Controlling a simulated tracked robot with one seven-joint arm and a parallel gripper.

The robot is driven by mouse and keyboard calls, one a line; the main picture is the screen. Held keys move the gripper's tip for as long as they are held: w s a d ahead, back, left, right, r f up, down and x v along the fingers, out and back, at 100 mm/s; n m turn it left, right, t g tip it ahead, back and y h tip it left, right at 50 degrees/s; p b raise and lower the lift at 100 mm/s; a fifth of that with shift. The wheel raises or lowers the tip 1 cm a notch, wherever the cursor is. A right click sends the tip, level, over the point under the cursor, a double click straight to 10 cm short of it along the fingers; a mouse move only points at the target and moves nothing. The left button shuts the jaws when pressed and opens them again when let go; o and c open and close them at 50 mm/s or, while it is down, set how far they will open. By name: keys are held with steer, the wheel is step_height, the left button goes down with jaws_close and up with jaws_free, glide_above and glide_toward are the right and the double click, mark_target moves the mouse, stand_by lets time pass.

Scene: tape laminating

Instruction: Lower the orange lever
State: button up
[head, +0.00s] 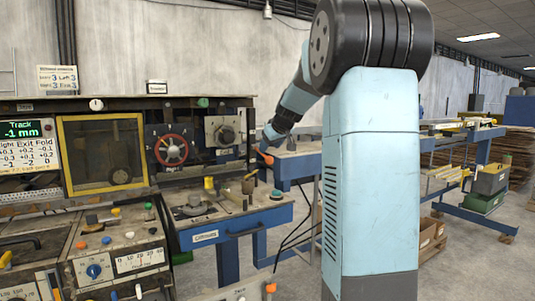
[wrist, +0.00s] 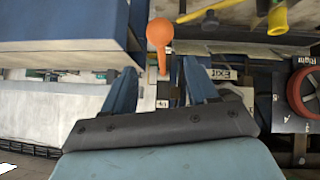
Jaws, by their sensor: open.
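The orange lever (wrist: 160,38) has a rounded knob on a narrow stem and shows in the upper middle of the wrist view. In the head view its orange end (head: 265,156) shows just below my gripper (head: 268,139), beside the machine's right edge. In the wrist view my gripper (wrist: 161,82) is open, with one blue finger on each side of the lever's line. Nothing is held. The knob appears beyond the fingertips, and I cannot tell whether a finger touches it.
The red handwheel (head: 171,150) is left of my gripper; it also shows at the wrist view's right edge (wrist: 303,92). A blue-edged bench (head: 235,222) lies below. A yellow part (wrist: 277,18) is near the knob. Another orange knob (head: 270,288) is at the bottom.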

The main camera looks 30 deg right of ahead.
steer(key=v, duration=0.6)
steer(key=shift+s+r, duration=0.25)
steer(key=shift+a, duration=0.15)
